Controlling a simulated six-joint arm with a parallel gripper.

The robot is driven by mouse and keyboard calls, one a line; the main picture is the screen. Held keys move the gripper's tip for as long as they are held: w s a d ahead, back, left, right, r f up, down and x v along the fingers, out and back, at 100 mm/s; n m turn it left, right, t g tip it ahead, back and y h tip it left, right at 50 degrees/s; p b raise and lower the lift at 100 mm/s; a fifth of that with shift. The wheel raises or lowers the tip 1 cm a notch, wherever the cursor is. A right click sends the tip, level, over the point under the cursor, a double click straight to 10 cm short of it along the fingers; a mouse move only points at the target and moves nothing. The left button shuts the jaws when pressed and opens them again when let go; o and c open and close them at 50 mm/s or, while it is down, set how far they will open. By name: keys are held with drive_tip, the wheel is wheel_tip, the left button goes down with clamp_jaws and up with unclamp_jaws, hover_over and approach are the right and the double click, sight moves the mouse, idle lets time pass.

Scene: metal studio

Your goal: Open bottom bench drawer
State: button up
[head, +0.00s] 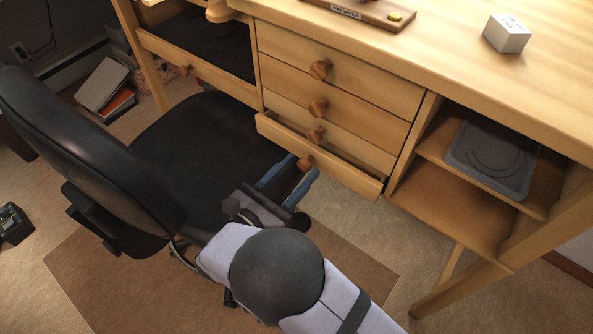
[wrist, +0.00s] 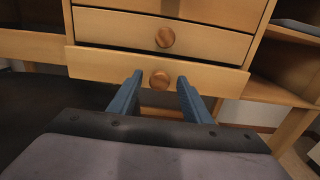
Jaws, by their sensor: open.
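The bottom bench drawer (head: 350,175) is pale wood and stands partly open, with a narrow strip of its inside showing behind its front. Its front spans the wrist view (wrist: 100,63). Its round brown knob (head: 305,163) is in the middle of the front and also shows in the wrist view (wrist: 159,79). My gripper (head: 305,165) is open at the knob. In the wrist view its two blue fingers (wrist: 160,82) stand to the left and right of the knob, with a visible gap on each side. How far the fingertips reach past the knob is hard to tell.
Shut drawers with knobs (head: 320,69) sit above. A black office chair (head: 200,150) stands close on the left. An open shelf (head: 460,200) with a grey tray (head: 490,155) is on the right. A white box (head: 507,34) is on the benchtop. Floor (head: 370,225) is clear below.

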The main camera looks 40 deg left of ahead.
clamp_jaws()
drive_tip(key=s+p, duration=0.2)
drive_tip(key=s, duration=1.1)
drive_tip(key=shift+s, duration=0.25)
unclamp_jaws()
drive_tip(key=shift+w, duration=0.15)
